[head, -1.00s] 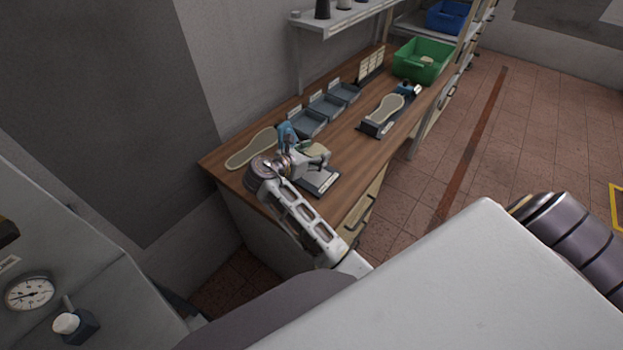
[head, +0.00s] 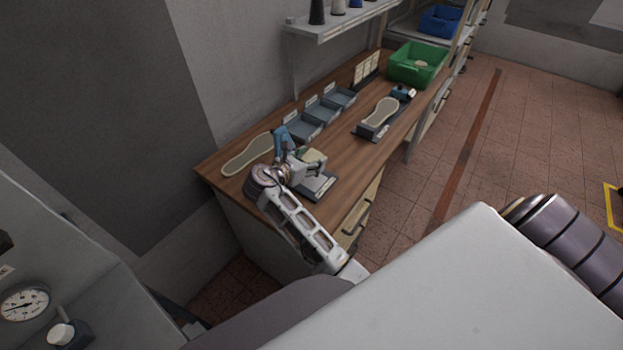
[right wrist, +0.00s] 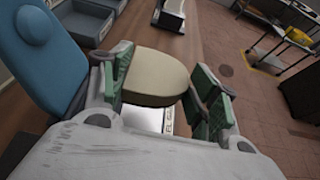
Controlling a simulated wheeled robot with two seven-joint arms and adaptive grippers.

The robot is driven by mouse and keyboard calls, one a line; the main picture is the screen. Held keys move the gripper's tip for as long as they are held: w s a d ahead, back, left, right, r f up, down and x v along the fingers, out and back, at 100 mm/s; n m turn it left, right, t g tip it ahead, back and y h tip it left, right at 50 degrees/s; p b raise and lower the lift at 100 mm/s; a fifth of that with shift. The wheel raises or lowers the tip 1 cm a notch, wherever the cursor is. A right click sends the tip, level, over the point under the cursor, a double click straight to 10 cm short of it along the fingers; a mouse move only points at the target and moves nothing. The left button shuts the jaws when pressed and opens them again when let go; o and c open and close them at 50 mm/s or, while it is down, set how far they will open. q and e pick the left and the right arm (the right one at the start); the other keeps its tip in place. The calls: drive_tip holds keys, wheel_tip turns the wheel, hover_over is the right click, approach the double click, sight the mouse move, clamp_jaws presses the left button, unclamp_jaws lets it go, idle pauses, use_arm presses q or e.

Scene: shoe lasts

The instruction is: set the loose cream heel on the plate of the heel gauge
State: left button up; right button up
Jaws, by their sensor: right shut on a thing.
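My right gripper (right wrist: 158,92) is shut on the cream heel (right wrist: 155,75), which sits between its green finger pads in the right wrist view. In the head view the right gripper (head: 312,166) is over the near end of the bench, with the heel (head: 312,156) partly hidden by it. The heel gauge (head: 320,186), a dark base with a pale plate, lies just below and beside the gripper. In the right wrist view part of the plate (right wrist: 150,118) shows beneath the heel. I cannot tell whether they touch. My left gripper is not in view.
A cream sole shape (head: 247,155) lies at the bench's left. Grey trays (head: 303,128) line the wall side. A second stand (head: 378,118) with a sole shape is farther along, before a green crate (head: 417,66). The wooden bench top (head: 345,150) is clear between.

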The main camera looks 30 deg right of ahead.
hover_over(310, 185)
drive_tip(key=shift+d+f, duration=0.15)
drive_tip(key=shift+f, duration=2.2)
drive_tip(key=shift+f, duration=1.85)
drive_tip(key=o, duration=1.1)
drive_tip(key=shift+f, duration=0.15)
drive_tip(key=shift+c, duration=0.2)
